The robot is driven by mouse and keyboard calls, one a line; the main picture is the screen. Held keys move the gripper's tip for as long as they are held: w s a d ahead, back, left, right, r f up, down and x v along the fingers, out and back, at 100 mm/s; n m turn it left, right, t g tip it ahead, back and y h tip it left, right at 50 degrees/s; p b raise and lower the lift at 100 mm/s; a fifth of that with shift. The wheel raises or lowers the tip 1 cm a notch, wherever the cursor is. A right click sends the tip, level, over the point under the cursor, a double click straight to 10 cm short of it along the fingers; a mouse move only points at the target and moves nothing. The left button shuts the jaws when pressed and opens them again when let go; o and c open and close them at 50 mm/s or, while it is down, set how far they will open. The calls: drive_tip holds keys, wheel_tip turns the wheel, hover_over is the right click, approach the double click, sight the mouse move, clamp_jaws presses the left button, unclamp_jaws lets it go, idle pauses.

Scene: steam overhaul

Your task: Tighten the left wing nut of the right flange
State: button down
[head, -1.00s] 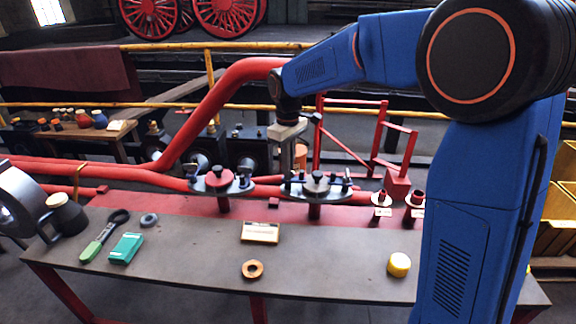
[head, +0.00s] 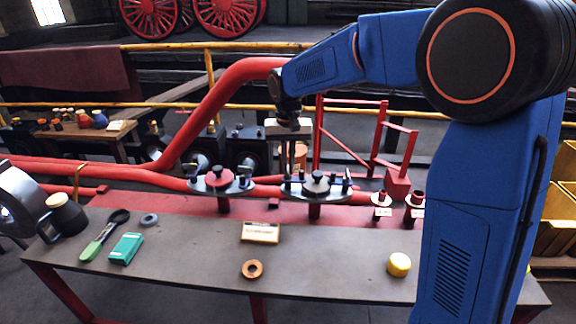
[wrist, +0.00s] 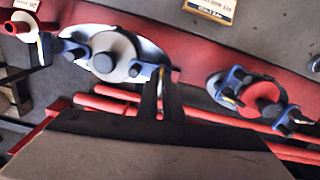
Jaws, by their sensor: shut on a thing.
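The right flange (head: 318,190) is a grey disc with a dark central knob, standing on a red stub at the back of the bench. It shows in the wrist view (wrist: 115,42) at upper left, with blue wing nuts on either side of its cap. My gripper (head: 291,174) points down at the flange's left side. In the wrist view its two dark fingers (wrist: 160,82) reach the flange's right edge, which is this same side. They are shut on the left wing nut (wrist: 154,71), which they partly hide.
The left flange (head: 222,184) with a red cap stands close by on the left. Red valve stubs (head: 382,200) stand to the right, and a thick red pipe (head: 205,110) rises behind. A boxed label, copper ring and yellow cap lie on the bench front, with free room between.

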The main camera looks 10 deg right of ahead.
sight(288, 169)
drive_tip(key=shift+m, duration=0.7)
drive_tip(key=c, duration=1.9)
unclamp_jaws()
wheel_tip(288, 169, up, 17)
drive_tip(key=shift+r, duration=0.2)
